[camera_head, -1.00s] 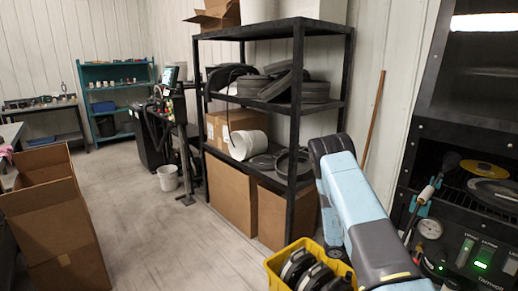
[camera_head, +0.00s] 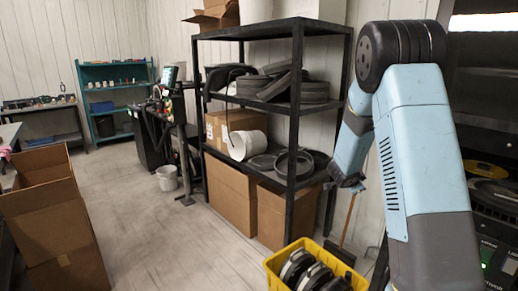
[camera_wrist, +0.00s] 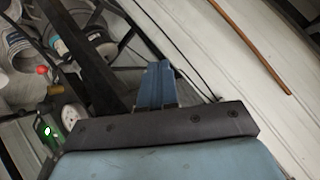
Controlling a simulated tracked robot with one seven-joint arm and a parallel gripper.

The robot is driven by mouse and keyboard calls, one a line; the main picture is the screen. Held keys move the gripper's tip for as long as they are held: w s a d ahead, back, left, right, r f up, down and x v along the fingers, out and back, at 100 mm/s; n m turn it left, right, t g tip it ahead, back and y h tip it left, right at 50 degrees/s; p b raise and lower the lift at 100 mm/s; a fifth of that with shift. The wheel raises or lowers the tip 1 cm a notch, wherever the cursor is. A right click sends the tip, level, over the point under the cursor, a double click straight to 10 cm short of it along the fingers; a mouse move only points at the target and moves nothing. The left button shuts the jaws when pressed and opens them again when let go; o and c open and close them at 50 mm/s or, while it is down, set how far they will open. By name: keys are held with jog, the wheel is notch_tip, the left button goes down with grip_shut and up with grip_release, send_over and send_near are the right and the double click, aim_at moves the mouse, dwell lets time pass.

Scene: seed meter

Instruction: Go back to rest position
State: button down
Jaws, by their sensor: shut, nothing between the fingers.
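My gripper (camera_wrist: 159,70) shows in the wrist view, with its blue fingers together and nothing between them. It is in the air, apart from the objects around it. In the head view my blue and grey arm is folded up high at the right, with its elbow at the top and its far link slanting down beside the shelf rack. The gripper itself is hard to make out there.
A black shelf rack (camera_head: 297,120) stands just left of my arm. A yellow crate (camera_head: 277,268) with dark discs sits below. A black machine (camera_head: 495,170) is partly hidden at the right. A cardboard box (camera_head: 45,215) stands at the left. The middle floor is clear.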

jog(key=s+a+r+n+t+y, duration=0.1)
jog(key=s+a+r+n+y, duration=0.3)
jog(key=s+a+r, duration=0.4)
jog(key=s+a+r+n+t+y, duration=0.1)
jog(key=s+a+r+n+y, duration=0.4)
jog(key=r, duration=0.6)
jog(key=s+r+n+g+h, duration=0.1)
jog(key=s+n+g, duration=0.1)
jog(key=s, duration=1.3)
jog(key=s+a+r+n+g, duration=0.1)
jog(key=s+n, duration=0.4)
jog(key=s, duration=1.1)
jog(key=shift+a+r+g+h, duration=0.3)
jog(key=shift+r+g+h, duration=0.1)
jog(key=shift+g, duration=0.3)
